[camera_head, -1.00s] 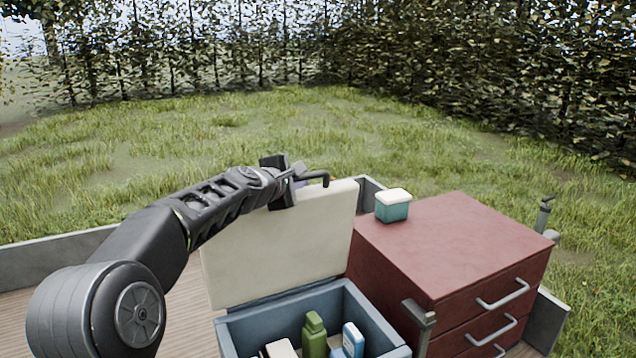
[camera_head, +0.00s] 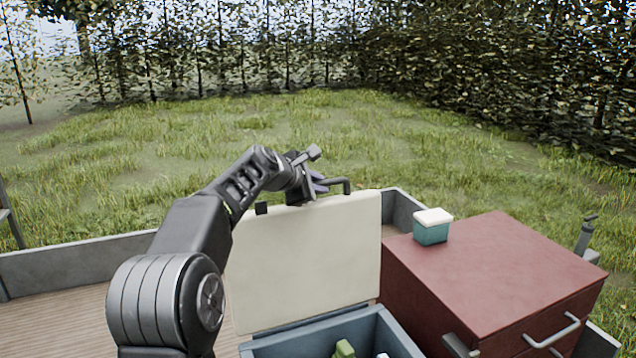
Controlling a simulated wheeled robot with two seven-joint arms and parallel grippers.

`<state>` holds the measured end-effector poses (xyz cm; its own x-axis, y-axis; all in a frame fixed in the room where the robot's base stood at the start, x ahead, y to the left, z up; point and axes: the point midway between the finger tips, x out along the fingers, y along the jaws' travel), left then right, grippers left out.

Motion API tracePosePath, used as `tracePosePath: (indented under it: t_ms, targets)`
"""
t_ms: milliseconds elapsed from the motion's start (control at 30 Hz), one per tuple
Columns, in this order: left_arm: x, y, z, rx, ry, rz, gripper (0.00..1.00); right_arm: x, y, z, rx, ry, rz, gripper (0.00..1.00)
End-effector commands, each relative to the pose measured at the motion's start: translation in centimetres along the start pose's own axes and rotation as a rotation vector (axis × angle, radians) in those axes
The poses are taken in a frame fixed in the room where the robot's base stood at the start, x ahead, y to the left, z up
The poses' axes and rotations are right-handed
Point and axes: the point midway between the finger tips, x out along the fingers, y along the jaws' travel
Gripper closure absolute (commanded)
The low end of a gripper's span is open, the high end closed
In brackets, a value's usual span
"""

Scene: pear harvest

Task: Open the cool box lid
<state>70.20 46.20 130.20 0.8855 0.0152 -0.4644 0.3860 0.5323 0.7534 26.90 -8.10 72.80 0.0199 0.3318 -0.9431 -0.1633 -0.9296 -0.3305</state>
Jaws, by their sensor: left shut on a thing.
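The cool box (camera_head: 262,347) is blue-grey and stands at the bottom middle, cut off by the frame's lower edge. Its cream lid (camera_head: 305,262) stands up, roughly upright, at the back of the box, so the box is open. My left gripper (camera_head: 318,184) is at the lid's top edge, shut on the dark lid handle (camera_head: 342,182). The fingers partly hide the grip. A green bottle (camera_head: 344,349) shows inside the box, with a pale item beside it. My right gripper is not in view.
A red drawer cabinet (camera_head: 490,262) stands to the right of the box, with a teal tub with a white lid (camera_head: 431,232) on top. Low grey side walls (camera_head: 75,258) edge the wooden deck (camera_head: 60,315). Grass and a hedge lie behind.

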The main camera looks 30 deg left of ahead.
Motion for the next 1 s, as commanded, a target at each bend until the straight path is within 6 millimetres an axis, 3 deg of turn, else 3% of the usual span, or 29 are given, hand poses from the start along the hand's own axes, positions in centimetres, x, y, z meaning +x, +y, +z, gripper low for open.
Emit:
tracePosePath:
  t_ms: [233, 267, 500, 833, 1000]
  targets:
    - [0.0, 0.0, 0.1, 0.001, -0.002, 0.001, 1.00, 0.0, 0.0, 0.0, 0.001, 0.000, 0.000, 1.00]
    - [0.0, 0.0, 0.1, 0.001, -0.002, 0.001, 0.83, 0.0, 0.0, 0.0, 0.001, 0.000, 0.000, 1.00]
    - [0.0, 0.0, 0.0, 0.001, -0.001, 0.001, 0.63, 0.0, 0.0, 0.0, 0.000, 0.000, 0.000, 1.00]
    - [-0.2, -0.1, -0.1, 0.001, 0.001, 0.000, 0.62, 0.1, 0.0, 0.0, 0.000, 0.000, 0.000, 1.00]
    - [-1.9, 0.0, 0.0, 0.003, -0.002, 0.003, 0.62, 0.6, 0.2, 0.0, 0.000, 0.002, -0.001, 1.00]
